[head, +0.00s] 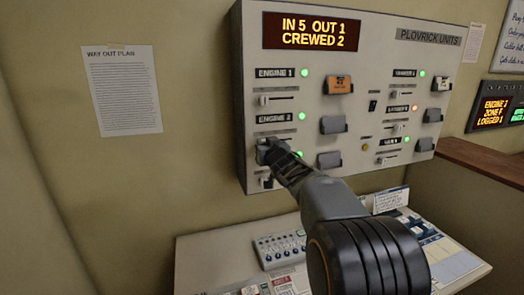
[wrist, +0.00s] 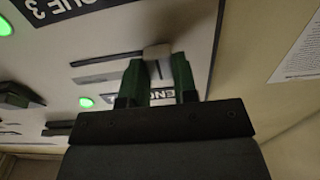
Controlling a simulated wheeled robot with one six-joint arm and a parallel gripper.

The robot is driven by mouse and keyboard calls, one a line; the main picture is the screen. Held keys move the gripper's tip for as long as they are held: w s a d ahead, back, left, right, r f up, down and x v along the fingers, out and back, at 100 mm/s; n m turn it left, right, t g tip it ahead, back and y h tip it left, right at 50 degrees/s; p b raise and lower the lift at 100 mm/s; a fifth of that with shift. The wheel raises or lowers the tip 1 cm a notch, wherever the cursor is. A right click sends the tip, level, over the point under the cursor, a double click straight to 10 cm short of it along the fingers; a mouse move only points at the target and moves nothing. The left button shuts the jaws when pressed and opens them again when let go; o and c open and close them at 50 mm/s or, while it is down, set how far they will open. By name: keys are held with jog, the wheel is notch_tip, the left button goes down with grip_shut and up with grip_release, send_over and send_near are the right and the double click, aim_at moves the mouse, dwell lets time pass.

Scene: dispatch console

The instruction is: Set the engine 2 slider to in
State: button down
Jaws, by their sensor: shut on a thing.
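The engine 2 label (head: 275,119) is on the wall console, left column, second row, with a lit green lamp (head: 301,116). My gripper (head: 266,149) is at the panel just below it and hides the slider in the head view. In the wrist view, turned upside down, the pale slider knob (wrist: 157,52) sits between the fingertips of my gripper (wrist: 158,66), which is shut on it. The slot (wrist: 95,62) runs left from the knob there, so the knob is at the panel's left end of the slot. No in or out marks are legible.
The engine 1 slider (head: 265,99) is above, its knob at left. Another slider knob (head: 265,182) is close below my gripper. Grey holders (head: 333,124) are to the right. The display (head: 312,32) reads IN 5 OUT 1, CREWED 2. A desk (head: 215,255) is below.

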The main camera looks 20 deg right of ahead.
jog(key=shift+a, duration=0.1)
jog(key=c, duration=0.9)
grip_release()
jog(key=shift+a, duration=0.1)
jog(key=s, duration=0.9)
jog(key=s+a, duration=0.1)
jog(key=s, duration=0.3)
jog(key=shift+s+b, duration=0.3)
jog(key=shift+s, duration=0.1)
